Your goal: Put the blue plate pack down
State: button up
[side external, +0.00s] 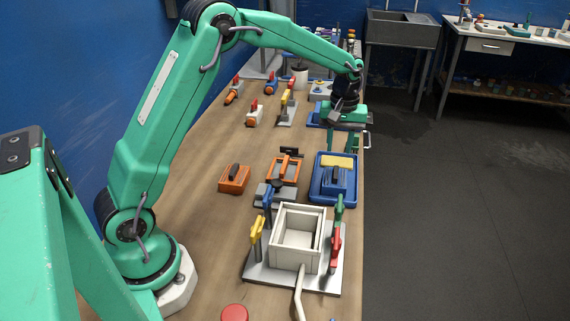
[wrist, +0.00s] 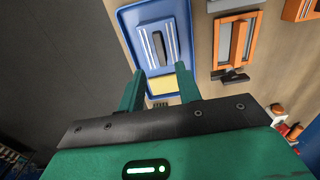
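The blue plate pack (side external: 334,181) has a dark handle on top and sits in a blue tray (side external: 317,196), beside a yellow pad (side external: 337,161). In the wrist view the pack (wrist: 172,42) shows ahead of the fingers, inside the tray (wrist: 126,28), with the yellow pad (wrist: 162,84) nearer the fingers. My gripper (side external: 361,141) is above the bench's right edge, beyond the tray, apart from the pack. In the wrist view my gripper (wrist: 160,90) has its two green fingers spread with nothing held between them.
An orange frame (side external: 294,163) and an orange block with a dark handle (side external: 234,178) are left of the tray. A white open tank (side external: 298,255) with coloured clamps stands nearer the camera. Several tools and another blue tray (side external: 314,117) are farther back. The bench's left side (side external: 190,200) has bare wood.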

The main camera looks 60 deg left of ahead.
notch_tip(320, 180, up, 4)
jog(key=shift+r, duration=0.1)
dwell(0.7)
jog(key=s+d+r+m+t, duration=0.1)
jog(key=s+r+m, duration=0.1)
jog(key=s+r, duration=0.4)
jog(key=s+d+r+m+t, duration=0.1)
jog(key=s+r+m+t, duration=0.2)
jog(key=s, duration=0.6)
jog(key=s+d+m+t, duration=0.1)
jog(key=s+m, duration=0.3)
jog(key=s, duration=1)
jog(key=shift+s+f+t, duration=0.2)
jog(key=shift+f+t, duration=0.1)
jog(key=shift+f, duration=0.1)
